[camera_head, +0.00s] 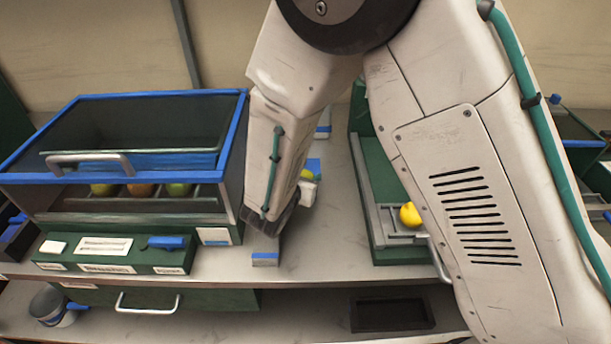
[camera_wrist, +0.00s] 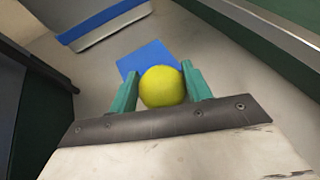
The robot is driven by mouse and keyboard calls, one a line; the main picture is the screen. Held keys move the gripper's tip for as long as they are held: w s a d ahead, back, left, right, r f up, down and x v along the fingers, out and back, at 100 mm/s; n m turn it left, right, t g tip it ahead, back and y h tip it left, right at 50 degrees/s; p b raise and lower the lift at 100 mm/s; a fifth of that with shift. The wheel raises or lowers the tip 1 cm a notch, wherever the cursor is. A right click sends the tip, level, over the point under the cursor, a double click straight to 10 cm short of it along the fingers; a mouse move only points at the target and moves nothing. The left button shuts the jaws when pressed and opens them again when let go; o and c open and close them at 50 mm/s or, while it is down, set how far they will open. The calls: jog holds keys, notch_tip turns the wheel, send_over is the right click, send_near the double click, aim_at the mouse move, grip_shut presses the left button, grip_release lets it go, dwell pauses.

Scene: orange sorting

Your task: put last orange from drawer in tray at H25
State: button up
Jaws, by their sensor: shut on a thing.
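My gripper (camera_wrist: 161,80) is shut on a round yellow fruit (camera_wrist: 161,88), held between its teal fingers in the wrist view. In the head view the fruit (camera_head: 307,174) shows only as a small yellow-green patch beside my gripper (camera_head: 309,182), mostly hidden by my arm. A blue square (camera_wrist: 146,57) lies beyond the fruit in the wrist view; I cannot tell the gap between them. Another yellow fruit (camera_head: 410,214) sits in a grey rack in the green unit (camera_head: 384,170) at right, partly behind my arm. No label reading H25 is legible.
A blue-rimmed case (camera_head: 243,130) at left holds yellow, orange and green fruits behind its front bar. A green label panel (camera_head: 110,256) stands before it. A small blue-fronted block (camera_head: 265,259) is on the grey counter. Below are a handled drawer (camera_head: 195,301) and a dark tray (camera_head: 392,299).

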jog(key=shift+f, duration=0.1)
jog(key=o, duration=1)
jog(key=shift+d, duration=0.1)
jog(key=shift+s+r, duration=0.2)
jog(key=shift+r, duration=0.05)
jog(key=v, duration=1.1)
jog(key=shift+s+a, duration=0.25)
jog(key=shift+a, duration=0.05)
